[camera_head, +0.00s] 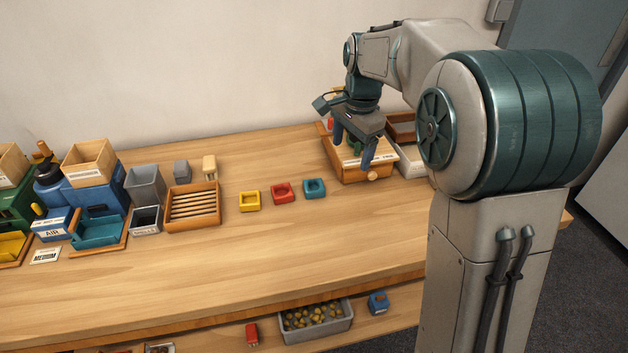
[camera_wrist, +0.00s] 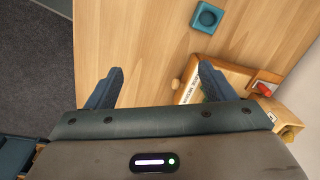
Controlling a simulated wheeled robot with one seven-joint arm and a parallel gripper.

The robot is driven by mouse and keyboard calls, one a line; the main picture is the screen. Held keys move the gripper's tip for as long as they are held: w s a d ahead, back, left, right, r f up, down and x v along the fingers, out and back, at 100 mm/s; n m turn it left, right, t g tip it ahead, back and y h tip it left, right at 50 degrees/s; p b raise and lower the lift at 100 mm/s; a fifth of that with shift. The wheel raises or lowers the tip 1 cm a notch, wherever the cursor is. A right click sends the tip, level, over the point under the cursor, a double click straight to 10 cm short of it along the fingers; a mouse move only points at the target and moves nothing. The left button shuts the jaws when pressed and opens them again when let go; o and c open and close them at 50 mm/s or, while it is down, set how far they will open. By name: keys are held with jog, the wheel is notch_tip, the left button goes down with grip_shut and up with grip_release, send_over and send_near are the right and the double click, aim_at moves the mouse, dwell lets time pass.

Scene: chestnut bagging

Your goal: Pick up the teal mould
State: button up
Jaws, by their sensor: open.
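The teal mould (camera_head: 315,188) is a small square block with a round hollow. It sits flat on the wooden table, at the right end of a row with a red mould (camera_head: 284,192) and a yellow mould (camera_head: 250,201). In the wrist view the teal mould (camera_wrist: 207,17) lies near the top edge, beyond my fingertips. My gripper (camera_head: 354,151) is open and empty, with its fingers pointing down over the wooden box to the right of the teal mould. Its spread fingers also show in the wrist view (camera_wrist: 160,84).
A wooden box (camera_head: 350,174) with a round knob stands under my gripper. A pale tray (camera_head: 412,166) is beside it. A slatted wooden rack (camera_head: 193,206) and several bins stand left of the moulds. The table front is clear. A tray of chestnuts (camera_head: 316,334) sits below.

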jog(key=w+a+f+m, duration=0.5)
jog(key=w+a, duration=0.4)
jog(key=p, duration=0.1)
send_over(314, 185)
jog(key=shift+g+h, duration=0.3)
jog(key=shift+g, duration=0.1)
jog(key=f, duration=0.8)
jog(key=shift+a+f, duration=0.35)
jog(key=shift+a, duration=0.05)
jog(key=shift+d+f+p, duration=0.2)
jog(key=shift+f+p, duration=0.2)
jog(key=shift+f, duration=0.95)
jog(key=shift+d+f+p, duration=0.15)
jog(key=shift+f+p, duration=0.25)
jog(key=shift+f, duration=0.95)
jog(key=c, duration=1.1)
